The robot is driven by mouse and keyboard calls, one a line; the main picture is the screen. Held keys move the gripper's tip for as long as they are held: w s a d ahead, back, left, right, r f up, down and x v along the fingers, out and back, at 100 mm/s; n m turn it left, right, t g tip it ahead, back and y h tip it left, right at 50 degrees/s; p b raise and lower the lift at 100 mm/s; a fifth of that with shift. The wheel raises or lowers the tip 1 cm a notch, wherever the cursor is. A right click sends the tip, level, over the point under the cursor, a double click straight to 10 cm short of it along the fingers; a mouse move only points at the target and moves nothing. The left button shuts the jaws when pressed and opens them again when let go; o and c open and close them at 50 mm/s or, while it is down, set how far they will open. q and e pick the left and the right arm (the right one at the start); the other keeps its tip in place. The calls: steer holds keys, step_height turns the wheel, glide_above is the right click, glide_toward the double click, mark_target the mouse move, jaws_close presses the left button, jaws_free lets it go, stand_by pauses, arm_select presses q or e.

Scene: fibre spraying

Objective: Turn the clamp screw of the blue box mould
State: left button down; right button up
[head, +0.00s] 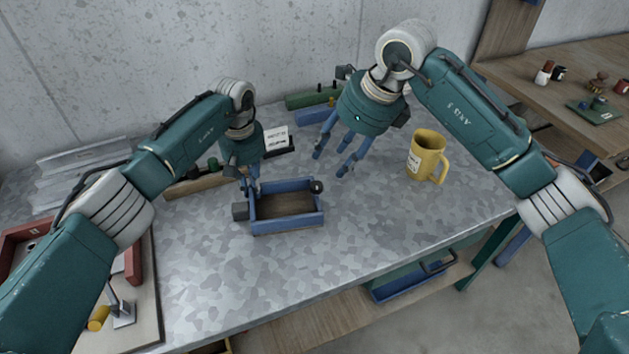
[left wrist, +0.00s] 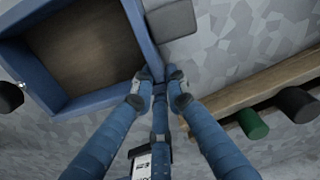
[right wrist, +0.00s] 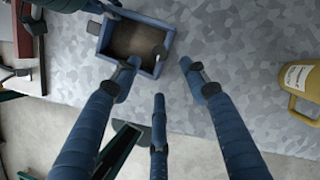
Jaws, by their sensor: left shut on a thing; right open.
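The blue box mould (head: 287,227) is an open rectangular box with a brown inside, standing on the grey table. The mould also shows in the left wrist view (left wrist: 148,30) and the right wrist view (right wrist: 146,19). A dark round knob, apparently the clamp screw (head: 317,187), sits at its right end; it also shows in the right wrist view (right wrist: 158,50). A dark block (head: 240,211) is on the left end. My left gripper (head: 251,189) is shut on the mould's wall near the back-left corner. My right gripper (head: 333,163) is open and empty, behind and right of the knob.
A yellow mug (head: 428,156) stands to the right. A wooden rack (head: 196,186) lies behind the mould to the left, and a card on a dark base (head: 277,138) behind it. Green (head: 312,98) and blue (head: 316,116) blocks lie further back. The table in front is clear.

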mark_target(316, 184)
steer(key=shift+m, duration=0.3)
steer(key=x, duration=1.1)
steer(key=shift+s+f, duration=0.1)
steer(key=shift+f, duration=0.2)
steer(key=c, duration=1.1)
steer(key=shift+r, duration=0.1)
